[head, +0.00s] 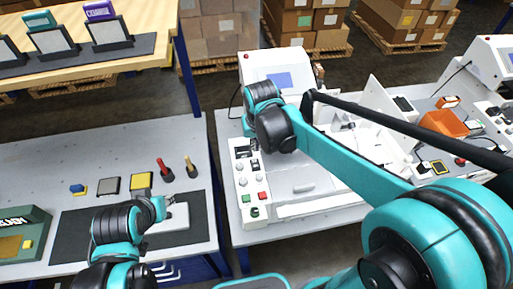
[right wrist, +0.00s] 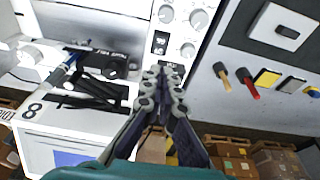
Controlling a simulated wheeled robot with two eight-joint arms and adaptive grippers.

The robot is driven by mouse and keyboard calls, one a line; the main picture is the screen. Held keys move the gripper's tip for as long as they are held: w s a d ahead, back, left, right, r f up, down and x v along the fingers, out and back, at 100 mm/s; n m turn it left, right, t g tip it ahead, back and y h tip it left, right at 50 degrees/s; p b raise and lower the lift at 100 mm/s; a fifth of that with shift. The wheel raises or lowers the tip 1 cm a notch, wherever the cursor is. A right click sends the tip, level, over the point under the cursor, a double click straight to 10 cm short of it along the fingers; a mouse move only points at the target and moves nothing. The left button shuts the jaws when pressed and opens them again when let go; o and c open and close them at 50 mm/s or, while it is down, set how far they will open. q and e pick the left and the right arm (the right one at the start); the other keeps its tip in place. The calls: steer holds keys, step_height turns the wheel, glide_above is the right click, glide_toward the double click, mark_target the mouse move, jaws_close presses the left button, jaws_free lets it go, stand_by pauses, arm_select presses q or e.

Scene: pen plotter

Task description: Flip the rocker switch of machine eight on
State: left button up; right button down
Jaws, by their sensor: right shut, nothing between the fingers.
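In the head view my right wrist hides most of that gripper. My left gripper (head: 168,204) is low over the left table; its fingers are unclear.
Grey knobs (head: 243,183), a red button (head: 262,196) and a green button (head: 255,212) sit close by on the panel. The left table holds a red-handled tool (head: 164,168) and yellow and grey blocks. Another machine (head: 492,65) stands at right.

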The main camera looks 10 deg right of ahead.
mark_target(256, 166)
steer(key=x, duration=0.3)
steer(key=b+x, duration=0.1)
steer(key=x, duration=0.2)
steer(key=s+b+x, duration=0.1)
steer(key=x, duration=0.3)
steer(key=shift+f, duration=0.1)
steer(key=shift+s+f, duration=0.1)
steer(key=shift+f, duration=0.5)
steer(key=shift+b, duration=0.35)
steer(key=shift+s+f+t+b, duration=0.15)
steer(key=shift+f+t+b, duration=0.2)
steer(key=shift+f, duration=0.1)
steer(key=shift+s+r, duration=0.1)
steer(key=shift+w+r, duration=0.3)
steer(key=shift+w, duration=0.55)
